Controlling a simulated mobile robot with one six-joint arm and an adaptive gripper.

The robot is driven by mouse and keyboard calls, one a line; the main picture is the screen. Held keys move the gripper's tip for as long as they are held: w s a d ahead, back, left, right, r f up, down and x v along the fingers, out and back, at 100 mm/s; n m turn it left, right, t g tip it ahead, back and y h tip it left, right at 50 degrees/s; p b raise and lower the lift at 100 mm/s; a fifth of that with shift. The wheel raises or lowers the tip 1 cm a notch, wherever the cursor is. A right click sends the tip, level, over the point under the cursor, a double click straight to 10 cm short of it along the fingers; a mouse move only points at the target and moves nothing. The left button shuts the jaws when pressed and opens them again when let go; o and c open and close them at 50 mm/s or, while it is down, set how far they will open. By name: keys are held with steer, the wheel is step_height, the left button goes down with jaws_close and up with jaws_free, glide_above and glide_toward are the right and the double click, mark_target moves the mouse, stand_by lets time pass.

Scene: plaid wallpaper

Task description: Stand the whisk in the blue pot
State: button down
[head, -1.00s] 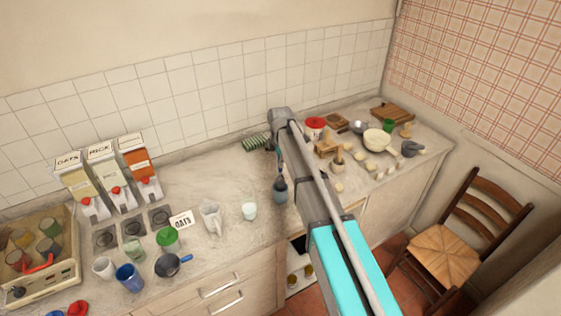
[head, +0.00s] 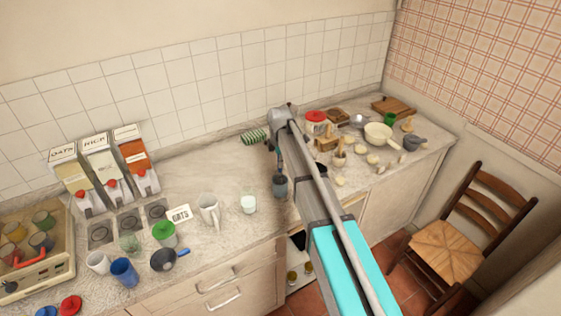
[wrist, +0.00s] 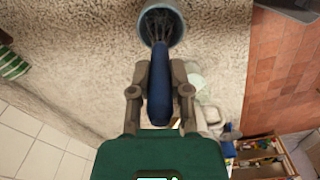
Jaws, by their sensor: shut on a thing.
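The whisk has a dark blue handle (wrist: 158,95) and dark wires (wrist: 158,28). My gripper (wrist: 160,75) is shut on the handle in the wrist view. The blue pot (wrist: 182,30) is at the top of that view, its mouth open toward the camera. The wire end lies within the pot's rim as seen from above; how deep it reaches cannot be told. In the head view the pot (head: 280,187) stands near the counter's front edge, below my gripper (head: 277,152), with the whisk roughly upright between them.
A glass of pale liquid (head: 248,204) and a clear jug (head: 208,209) stand left of the pot. A green striped thing (head: 254,136) lies behind. Bowls, a mortar (head: 413,143) and small items crowd the right counter. Bare counter (head: 225,165) shows at the back left.

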steer(key=shift+c, duration=2.4)
jaws_free()
steer(key=shift+r, duration=0.1)
